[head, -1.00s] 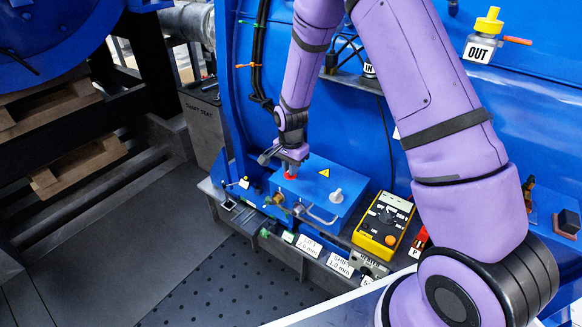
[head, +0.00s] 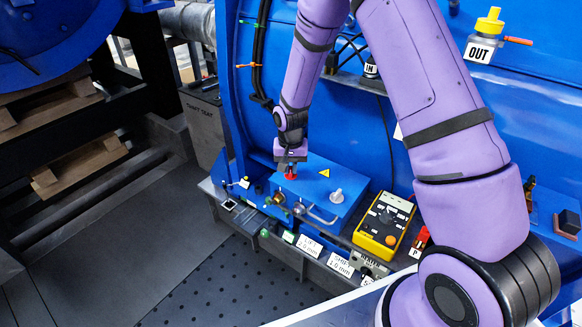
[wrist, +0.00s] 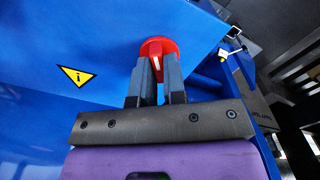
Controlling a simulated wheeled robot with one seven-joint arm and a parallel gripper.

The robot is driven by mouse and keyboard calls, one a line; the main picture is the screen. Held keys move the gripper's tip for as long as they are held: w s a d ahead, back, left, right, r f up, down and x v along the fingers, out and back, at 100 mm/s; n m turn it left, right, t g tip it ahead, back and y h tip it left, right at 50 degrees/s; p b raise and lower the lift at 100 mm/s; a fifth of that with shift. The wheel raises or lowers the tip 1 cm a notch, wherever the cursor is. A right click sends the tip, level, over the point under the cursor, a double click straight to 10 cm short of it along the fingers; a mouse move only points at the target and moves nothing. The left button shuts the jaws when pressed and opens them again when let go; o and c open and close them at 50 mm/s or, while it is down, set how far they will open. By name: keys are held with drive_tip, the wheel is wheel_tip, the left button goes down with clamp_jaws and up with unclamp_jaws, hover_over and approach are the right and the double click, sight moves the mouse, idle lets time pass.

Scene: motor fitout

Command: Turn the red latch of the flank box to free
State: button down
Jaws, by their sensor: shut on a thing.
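The flank box (head: 318,192) is a blue box on the ledge of the blue motor housing, with a yellow triangle sign and a grey knob (head: 337,195) on its lid. The red latch (head: 291,176) sits at the lid's left part, below my gripper (head: 290,168). In the wrist view the red latch (wrist: 158,50) is a round red knob with a white mark. My gripper (wrist: 159,75) is shut on it, one finger on each side of its grip. The fingers hide part of the latch.
A yellow meter (head: 384,223) stands right of the box. White label plates (head: 309,246) and small parts line the ledge front. Black cables (head: 258,60) run down the housing at the left. The perforated floor (head: 220,285) in front is clear.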

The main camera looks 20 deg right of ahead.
sight(290, 169)
drive_tip(key=n, duration=0.5)
drive_tip(key=shift+a+n, duration=0.1)
drive_tip(key=shift+n, duration=0.3)
drive_tip(key=n, duration=0.5)
drive_tip(key=shift+a+n, duration=0.1)
drive_tip(key=shift+n, duration=0.2)
drive_tip(key=c, duration=1.2)
unclamp_jaws()
drive_tip(key=shift+r, duration=0.1)
wheel_tip(290, 169, up, 11)
drive_tip(key=shift+f, duration=0.15)
